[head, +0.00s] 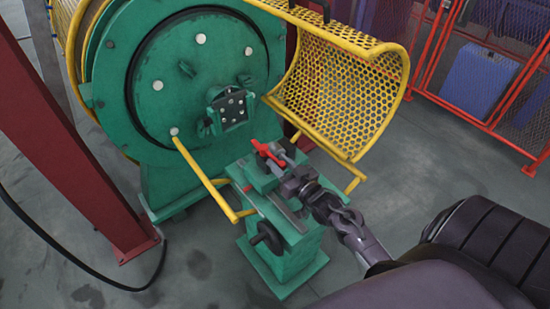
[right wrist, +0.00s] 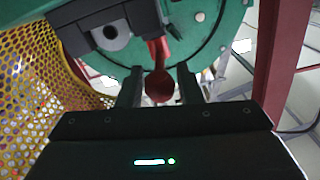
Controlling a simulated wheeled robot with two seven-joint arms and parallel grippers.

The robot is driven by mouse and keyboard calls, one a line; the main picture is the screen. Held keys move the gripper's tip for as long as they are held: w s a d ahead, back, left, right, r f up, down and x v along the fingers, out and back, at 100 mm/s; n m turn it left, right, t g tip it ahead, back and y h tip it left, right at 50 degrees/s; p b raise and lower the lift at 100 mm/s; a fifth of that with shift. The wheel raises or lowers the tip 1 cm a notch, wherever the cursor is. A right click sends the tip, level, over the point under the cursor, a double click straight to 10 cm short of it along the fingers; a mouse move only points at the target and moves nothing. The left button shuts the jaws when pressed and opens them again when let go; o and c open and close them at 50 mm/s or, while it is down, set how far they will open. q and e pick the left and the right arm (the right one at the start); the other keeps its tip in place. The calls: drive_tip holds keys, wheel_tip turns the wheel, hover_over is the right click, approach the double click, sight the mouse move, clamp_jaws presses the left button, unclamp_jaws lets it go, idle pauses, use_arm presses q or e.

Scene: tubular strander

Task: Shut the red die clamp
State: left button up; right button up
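The red die clamp (head: 270,153) sits on top of the green die stand (head: 286,248), in front of the large green strander disc. In the right wrist view its red lever (right wrist: 160,84) hangs with its round end between my two fingers. My right gripper (head: 283,156) is at the clamp; in the right wrist view its fingers (right wrist: 160,88) stand apart on both sides of the red end, with a visible gap on each side. Whether the fingertips touch the lever at depth is not clear. My left gripper is not in view.
The yellow mesh guard (head: 345,85) stands open at the right of the green disc (head: 198,75). Yellow bars (head: 205,178) and a black handwheel (head: 267,236) are close to the stand. A red post (head: 62,135) stands at left.

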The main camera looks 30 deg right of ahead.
sight(268, 153)
drive_tip(key=shift+w, duration=0.7)
drive_tip(key=shift+w+a, duration=0.1)
drive_tip(key=shift+w, duration=0.3)
clamp_jaws()
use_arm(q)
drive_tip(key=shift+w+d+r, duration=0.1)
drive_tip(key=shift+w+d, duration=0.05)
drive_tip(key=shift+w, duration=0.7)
